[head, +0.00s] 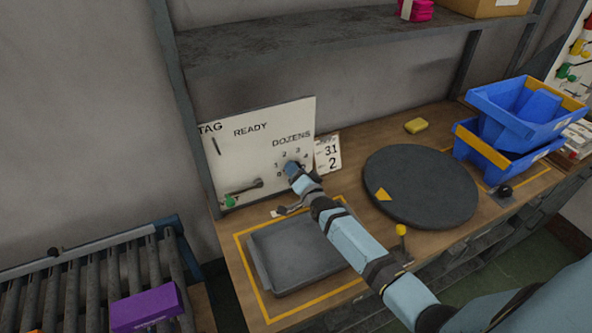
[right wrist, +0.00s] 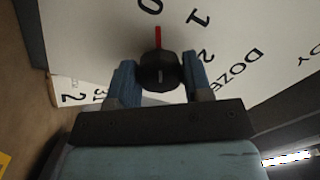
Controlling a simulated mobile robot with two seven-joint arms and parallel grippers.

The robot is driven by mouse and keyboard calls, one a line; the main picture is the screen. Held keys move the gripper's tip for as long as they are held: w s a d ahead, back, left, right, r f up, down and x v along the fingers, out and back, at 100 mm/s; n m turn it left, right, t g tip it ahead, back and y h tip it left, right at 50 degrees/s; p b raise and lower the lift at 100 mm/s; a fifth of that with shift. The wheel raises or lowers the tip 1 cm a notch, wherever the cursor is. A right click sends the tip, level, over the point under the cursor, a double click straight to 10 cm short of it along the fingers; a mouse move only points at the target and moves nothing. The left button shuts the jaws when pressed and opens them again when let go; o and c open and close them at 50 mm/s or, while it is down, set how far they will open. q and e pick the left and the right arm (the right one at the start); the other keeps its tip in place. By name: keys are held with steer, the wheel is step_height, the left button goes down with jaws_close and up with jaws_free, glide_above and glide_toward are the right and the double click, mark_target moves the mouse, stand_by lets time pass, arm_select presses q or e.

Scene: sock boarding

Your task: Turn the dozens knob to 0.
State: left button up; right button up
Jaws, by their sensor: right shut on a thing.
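The dozens knob (right wrist: 160,72) is a round black knob on the white panel (head: 225,155), under the word DOZENS. My right gripper (head: 292,168) is at the panel and hides most of the knob in the head view. In the right wrist view, its two blue fingers (right wrist: 160,80) are shut on the knob, one on each side. The knob's red pointer (right wrist: 157,38) points at or very near the printed 0 (right wrist: 150,5). The 1 and 2 are to the right of it. My left gripper is not in view.
A grey tray (head: 262,285) lies on the bench below the panel. A lever (head: 245,187) is on the panel's lower left. A number card (head: 328,154) stands right of the knob. A dark turntable (head: 425,185) and blue bins (head: 520,110) are further right.

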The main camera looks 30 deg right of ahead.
steer(key=shift+n, duration=0.6)
steer(key=shift+f, duration=0.1)
steer(key=o, duration=0.9)
steer(key=s+b, duration=0.1)
steer(key=s, duration=1.3)
steer(key=shift+f, duration=0.15)
